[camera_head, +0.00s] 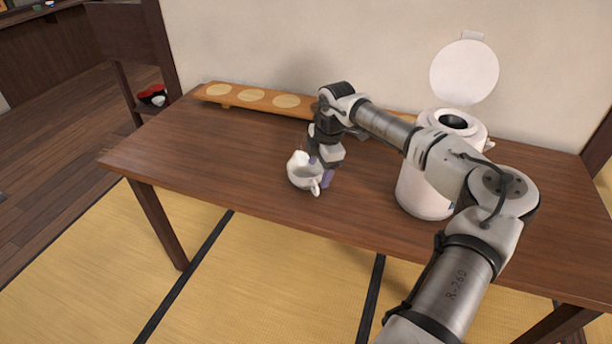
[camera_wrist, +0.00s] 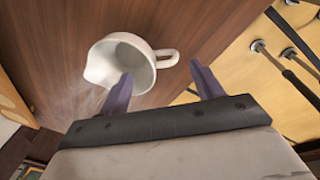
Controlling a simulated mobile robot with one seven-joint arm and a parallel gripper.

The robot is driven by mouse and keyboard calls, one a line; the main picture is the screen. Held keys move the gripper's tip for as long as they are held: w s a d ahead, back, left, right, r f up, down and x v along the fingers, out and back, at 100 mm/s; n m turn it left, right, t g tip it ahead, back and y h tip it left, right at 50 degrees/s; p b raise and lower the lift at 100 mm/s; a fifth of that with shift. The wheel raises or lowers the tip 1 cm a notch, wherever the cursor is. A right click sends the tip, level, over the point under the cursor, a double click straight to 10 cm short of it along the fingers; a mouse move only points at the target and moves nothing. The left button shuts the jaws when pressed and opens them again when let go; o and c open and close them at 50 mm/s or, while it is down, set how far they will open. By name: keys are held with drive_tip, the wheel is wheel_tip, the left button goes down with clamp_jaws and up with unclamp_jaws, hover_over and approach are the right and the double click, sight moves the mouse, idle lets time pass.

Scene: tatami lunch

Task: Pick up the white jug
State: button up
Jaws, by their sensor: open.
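The white jug (camera_head: 301,172) stands upright on the brown wooden table (camera_head: 240,189), near its front edge. It has a spout and a loop handle. My gripper (camera_head: 321,174) is right at the jug, on its right side in the head view, pointing down. In the wrist view the jug (camera_wrist: 113,62) lies beyond the left fingertip, with its handle reaching toward the gap between the fingers. My gripper (camera_wrist: 160,85) is open, and the left finger overlaps the jug's rim in the picture. I cannot tell whether the finger touches it or is inside the rim.
A white lidded pot (camera_head: 419,190) with its lid raised stands at the right of the table. A long wooden board (camera_head: 234,101) with round pale insets lies along the back. The table left of the jug is clear. Red and black bowls (camera_head: 152,94) sit beyond the left end.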

sight(316, 183)
drive_tip(key=f, duration=0.2)
drive_tip(key=f+p, duration=0.1)
drive_tip(key=f, duration=0.1)
drive_tip(key=a+f+p, duration=0.1)
drive_tip(key=f, duration=0.2)
drive_tip(key=shift+f, duration=0.1)
drive_tip(key=shift+s, duration=0.1)
drive_tip(key=shift+c, duration=0.5)
drive_tip(key=c, duration=1.2)
